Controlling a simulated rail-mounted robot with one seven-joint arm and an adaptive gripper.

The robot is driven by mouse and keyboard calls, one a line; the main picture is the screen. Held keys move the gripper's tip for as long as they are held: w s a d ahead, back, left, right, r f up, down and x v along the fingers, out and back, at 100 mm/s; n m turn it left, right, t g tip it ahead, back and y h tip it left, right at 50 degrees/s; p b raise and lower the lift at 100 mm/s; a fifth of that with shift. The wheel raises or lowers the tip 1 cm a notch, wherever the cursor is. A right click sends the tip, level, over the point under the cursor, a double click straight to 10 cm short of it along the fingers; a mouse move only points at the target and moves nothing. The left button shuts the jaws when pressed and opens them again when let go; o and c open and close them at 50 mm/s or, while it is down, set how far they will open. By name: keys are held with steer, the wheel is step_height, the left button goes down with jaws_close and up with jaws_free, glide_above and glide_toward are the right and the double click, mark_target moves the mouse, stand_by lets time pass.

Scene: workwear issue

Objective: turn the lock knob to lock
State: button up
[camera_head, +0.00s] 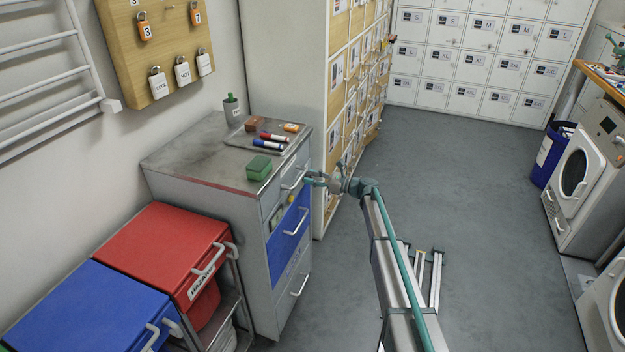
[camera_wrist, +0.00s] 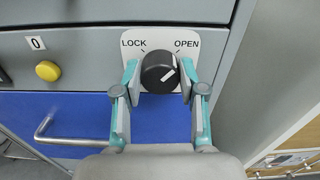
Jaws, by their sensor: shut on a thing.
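The lock knob (camera_wrist: 154,76) is black and round with a white line, on a white plate (camera_wrist: 133,42) marked LOCK at left and OPEN at right. The white line slants up and right, towards OPEN. My gripper (camera_wrist: 159,78) is shut on the knob, one teal fingertip on each side. In the head view my gripper (camera_head: 312,179) is at the front of the grey cabinet (camera_head: 185,150), near its top drawer; the knob is hidden or too small to make out there.
Below the knob is a blue drawer (camera_wrist: 70,114) with a metal handle (camera_wrist: 75,141); a yellow button (camera_wrist: 47,71) is at left. A tray (camera_head: 243,139) with markers and a green box (camera_head: 258,167) lie on the cabinet. Lockers (camera_head: 338,110) stand close behind.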

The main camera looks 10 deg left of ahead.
steer(key=shift+s+f+n+b, duration=0.15)
steer(key=shift+n+b, duration=4.2)
steer(key=shift+s+f+n+b, duration=0.1)
steer(key=shift+f+n+b, duration=0.05)
steer(key=shift+n+b, duration=4.2)
steer(key=o, duration=1.1)
steer(key=shift+r, duration=0.1)
steer(key=shift+o, duration=0.2)
steer(key=v, duration=1.2)
